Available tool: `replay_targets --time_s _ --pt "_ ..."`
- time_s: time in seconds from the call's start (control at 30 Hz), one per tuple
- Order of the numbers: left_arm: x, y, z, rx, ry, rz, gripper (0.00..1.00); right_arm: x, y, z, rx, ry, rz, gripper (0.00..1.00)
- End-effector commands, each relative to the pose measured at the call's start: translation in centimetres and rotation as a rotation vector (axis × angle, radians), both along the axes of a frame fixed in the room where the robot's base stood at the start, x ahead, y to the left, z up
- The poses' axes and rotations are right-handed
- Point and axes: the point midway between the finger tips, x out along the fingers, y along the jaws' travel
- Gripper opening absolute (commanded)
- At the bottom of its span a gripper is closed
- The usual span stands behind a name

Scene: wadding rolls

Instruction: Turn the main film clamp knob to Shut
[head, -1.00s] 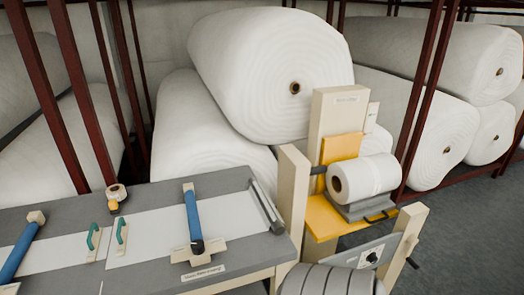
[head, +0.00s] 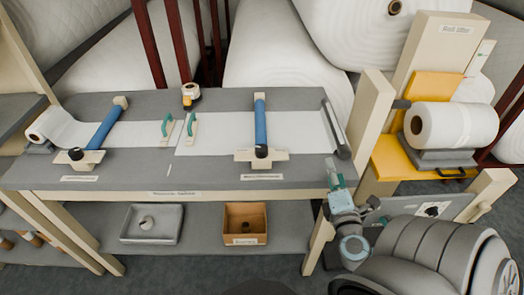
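Two film clamps cross the bench. The right clamp (head: 260,122) is a blue bar over the white film (head: 222,133), with a black knob (head: 262,152) on a cream base at its near end. A label (head: 262,177) below it is too small to read surely. The left clamp (head: 107,126) is a similar slanted blue bar with a black knob (head: 75,154). My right gripper (head: 333,168) is by the bench's right front corner, well right of the right clamp's knob and apart from it. Its finger opening is unclear. My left gripper is out of view.
A tape roll (head: 191,95) and two green-handled tools (head: 189,125) are on the bench (head: 215,97) between the clamps. A small film roll (head: 451,125) sits on a yellow stand at right. A grey tray (head: 151,224) and brown box (head: 245,223) are on the lower shelf.

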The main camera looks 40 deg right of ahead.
Motion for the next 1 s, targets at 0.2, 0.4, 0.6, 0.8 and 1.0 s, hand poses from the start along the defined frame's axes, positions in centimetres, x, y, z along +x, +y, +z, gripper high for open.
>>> replay_targets --time_s 0.2,0.4,0.6,0.8,1.0 --pt "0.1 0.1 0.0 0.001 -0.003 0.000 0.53 4.3 4.6 3.3 -0.709 0.152 0.474 0.53" --pt "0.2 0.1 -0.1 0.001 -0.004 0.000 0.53 5.1 7.8 1.4 -1.113 0.266 0.742 0.53" --pt "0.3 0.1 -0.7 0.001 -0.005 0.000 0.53 8.1 8.3 1.3 -1.136 0.267 0.750 0.53" --pt "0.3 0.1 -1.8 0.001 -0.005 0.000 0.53 12.4 8.9 1.2 -1.133 0.267 0.748 0.53" --pt "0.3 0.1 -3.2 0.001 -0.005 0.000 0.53 16.5 9.4 1.1 -1.132 0.268 0.748 0.53"
